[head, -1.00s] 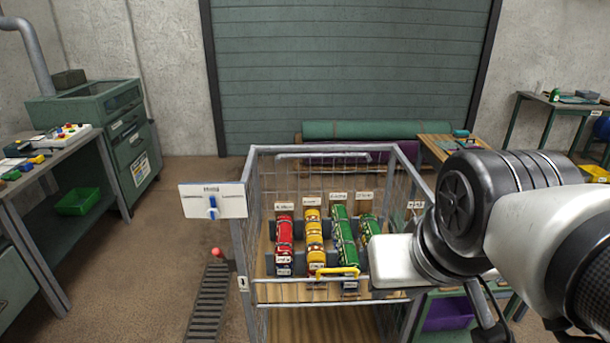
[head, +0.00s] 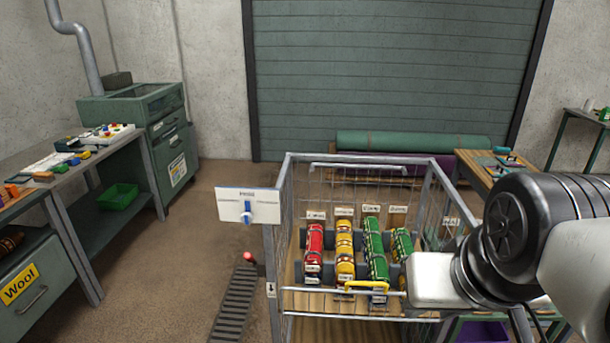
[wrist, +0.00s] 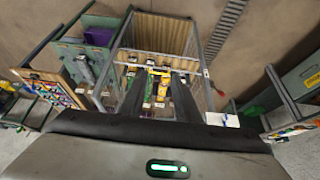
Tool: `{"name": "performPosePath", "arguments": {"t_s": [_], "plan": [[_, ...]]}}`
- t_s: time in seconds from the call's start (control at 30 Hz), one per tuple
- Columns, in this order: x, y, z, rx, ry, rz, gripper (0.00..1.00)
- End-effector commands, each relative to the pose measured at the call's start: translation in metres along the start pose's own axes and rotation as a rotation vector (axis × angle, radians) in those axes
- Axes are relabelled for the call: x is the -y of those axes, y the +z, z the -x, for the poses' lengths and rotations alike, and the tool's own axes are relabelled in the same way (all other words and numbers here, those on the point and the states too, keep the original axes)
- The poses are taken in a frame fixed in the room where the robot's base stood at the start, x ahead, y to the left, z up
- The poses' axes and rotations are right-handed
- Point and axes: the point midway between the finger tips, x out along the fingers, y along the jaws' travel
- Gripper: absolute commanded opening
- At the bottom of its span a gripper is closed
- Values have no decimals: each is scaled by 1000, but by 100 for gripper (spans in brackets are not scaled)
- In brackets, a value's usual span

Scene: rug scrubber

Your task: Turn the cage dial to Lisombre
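The cage dial is a white plate (head: 231,206) with a blue knob (head: 247,213), mounted at the front left corner of the wire cage (head: 280,245). The knob stands roughly upright, under the middle of the plate's lettering. Labels on either side are too small to read. A white plate (wrist: 224,120) also shows in the wrist view, right of the fingers. My gripper (wrist: 160,78) is open and empty in the wrist view, its two dark fingers apart over the cage front. In the head view my arm is at the right and the fingertips cannot be made out. The gripper is apart from the dial.
The cage holds red, yellow and green rolls (head: 344,250) and has a yellow handle (head: 367,287) in front. A red-tipped lever (head: 249,258) and floor grate (head: 234,305) are left of it. A workbench (head: 98,150) stands farther left, with open floor between.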

Motion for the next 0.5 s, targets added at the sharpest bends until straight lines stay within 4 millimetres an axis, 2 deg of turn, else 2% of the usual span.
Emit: {"name": "performPosePath", "arguments": {"t_s": [0.1, 0.2, 0.27, 0.37, 0.5], "plan": [[0, 0, 0, 0, 0, 0, 31], [0, 0, -3, 13, 3, 21, 44], [-1, 2, -10, 44, 14, 68, 44], [-5, 4, -32, 138, 58, 231, 44], [-10, -4, -76, 299, 186, 614, 44]]}}
